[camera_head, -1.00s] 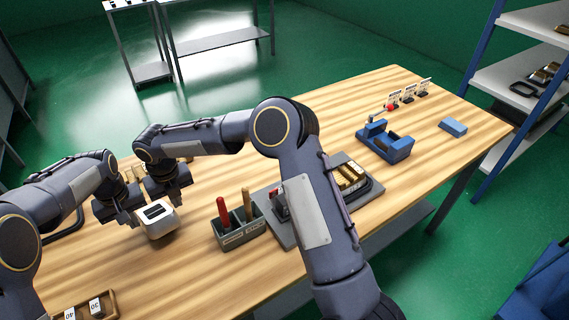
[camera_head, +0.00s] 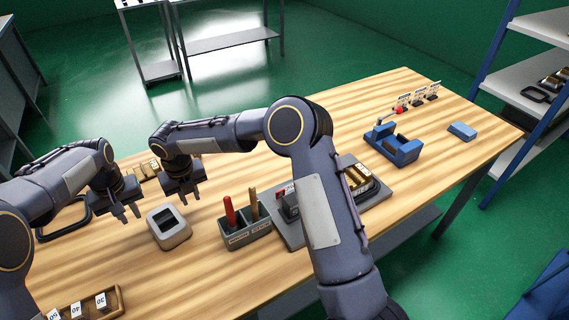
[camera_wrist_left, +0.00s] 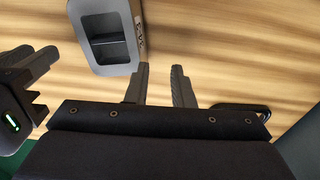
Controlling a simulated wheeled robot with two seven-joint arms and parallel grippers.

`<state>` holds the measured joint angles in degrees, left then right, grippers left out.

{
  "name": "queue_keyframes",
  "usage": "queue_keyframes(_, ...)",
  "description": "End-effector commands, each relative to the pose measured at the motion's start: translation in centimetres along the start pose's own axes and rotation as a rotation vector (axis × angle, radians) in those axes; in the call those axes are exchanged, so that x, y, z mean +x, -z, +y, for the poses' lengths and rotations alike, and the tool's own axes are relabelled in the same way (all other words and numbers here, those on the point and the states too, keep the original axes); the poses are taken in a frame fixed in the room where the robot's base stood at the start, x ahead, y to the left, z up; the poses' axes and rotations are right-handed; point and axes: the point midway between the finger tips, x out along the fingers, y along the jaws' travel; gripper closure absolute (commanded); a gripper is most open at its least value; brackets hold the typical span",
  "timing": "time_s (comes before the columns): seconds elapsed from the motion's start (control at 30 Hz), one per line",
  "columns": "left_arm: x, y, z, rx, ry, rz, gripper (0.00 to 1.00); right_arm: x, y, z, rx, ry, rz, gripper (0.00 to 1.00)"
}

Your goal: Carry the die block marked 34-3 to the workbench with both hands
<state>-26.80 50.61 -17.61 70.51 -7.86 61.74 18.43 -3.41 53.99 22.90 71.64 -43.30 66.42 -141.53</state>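The grey die block (camera_head: 170,229), a rounded block with a dark recess in its top, sits on the wooden workbench (camera_head: 215,275). In the left wrist view the die block (camera_wrist_left: 97,60) shows a partly readable marking on its side. My left gripper (camera_head: 132,220) is open and empty, left of the block and apart from it. Its two separate fingers (camera_wrist_left: 160,72) show over bare wood in the wrist view. My right gripper (camera_head: 190,201) is behind and right of the block, apart from it, with its fingers spread. It also shows at the wrist view's left edge (camera_wrist_left: 42,72).
A grey holder (camera_head: 246,238) with red and brown handles stands right of the block. Farther right are a grey tray with brass pieces (camera_head: 357,180) and a blue fixture (camera_head: 398,150). A tray of numbered pieces (camera_head: 121,298) lies at the front left.

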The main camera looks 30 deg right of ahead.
Motion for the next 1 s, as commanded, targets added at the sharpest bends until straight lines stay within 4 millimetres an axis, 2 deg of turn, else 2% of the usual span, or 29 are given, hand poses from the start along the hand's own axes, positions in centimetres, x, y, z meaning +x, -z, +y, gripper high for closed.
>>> queue_keyframes(0.1, -2.9, 0.1, 0.1, 0.001, -0.002, 0.005, 0.79, 0.0, 0.0, 0.0, 0.0, 0.0, 0.0, 0.79)
queue_keyframes(0.3, -6.7, 0.1, 0.1, 0.001, -0.001, 0.003, 0.79, 0.0, 0.0, 0.0, 0.0, 0.0, 0.0, 0.79)
queue_keyframes(0.4, -8.0, 0.0, 0.1, 0.002, -0.001, 0.002, 0.79, 0.0, 0.0, 0.0, 0.0, 0.0, 0.0, 0.79)
queue_keyframes(0.57, -8.9, 0.0, 0.1, 0.002, 0.0, -0.001, 0.79, -0.3, 0.0, 0.0, 0.0, 0.0, -0.001, 0.79)
queue_keyframes(0.73, -9.0, 0.0, 0.1, 0.002, 0.0, -0.001, 0.79, -2.6, -0.1, 0.0, 0.001, -0.001, -0.004, 0.79)
queue_keyframes(1.0, -9.0, 0.0, 0.1, 0.002, 0.0, -0.001, 0.79, -8.4, -0.1, 0.1, 0.0, -0.001, -0.005, 0.79)
